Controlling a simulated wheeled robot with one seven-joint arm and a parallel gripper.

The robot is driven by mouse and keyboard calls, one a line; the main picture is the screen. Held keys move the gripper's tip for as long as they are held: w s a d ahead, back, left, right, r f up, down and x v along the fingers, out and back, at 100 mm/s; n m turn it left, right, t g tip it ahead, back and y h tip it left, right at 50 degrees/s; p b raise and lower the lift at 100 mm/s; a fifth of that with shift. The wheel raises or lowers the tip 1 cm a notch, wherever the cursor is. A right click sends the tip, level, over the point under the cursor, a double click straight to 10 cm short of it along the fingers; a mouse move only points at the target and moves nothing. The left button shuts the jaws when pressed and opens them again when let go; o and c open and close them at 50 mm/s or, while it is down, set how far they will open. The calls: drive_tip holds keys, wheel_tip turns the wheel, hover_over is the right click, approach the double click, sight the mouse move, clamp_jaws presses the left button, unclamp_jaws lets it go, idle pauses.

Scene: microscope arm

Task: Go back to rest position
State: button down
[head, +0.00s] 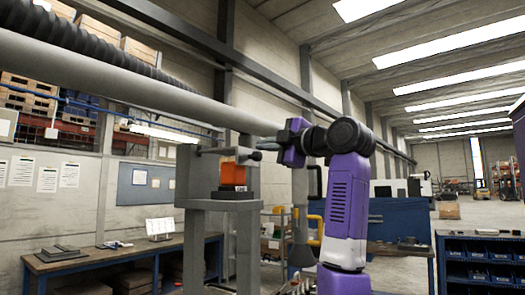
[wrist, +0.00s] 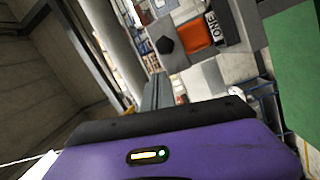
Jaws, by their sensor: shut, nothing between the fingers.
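My gripper (wrist: 157,82) shows in the wrist view as narrow grey fingers beyond the dark edge of my purple wrist housing. The fingers are together with nothing between them. In the head view my purple and white arm is raised at right of centre, with its upper part bent toward the left. An orange block (head: 233,173) sits on a grey stand (head: 220,205) to the left of my arm. It also shows in the wrist view (wrist: 198,35), apart from the fingers, beside a sign with partly readable lettering.
A long pale tube (head: 150,88) and a black ribbed hose (head: 100,45) cross the upper left. A workbench (head: 110,257) stands at lower left. A blue bin rack (head: 490,268) is at lower right. Open floor (head: 465,222) shows at far right.

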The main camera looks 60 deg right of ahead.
drive_tip(key=s+d+b, duration=0.2)
drive_tip(key=s, duration=0.4)
drive_tip(key=shift+s+f, duration=0.25)
drive_tip(key=shift+s, duration=0.05)
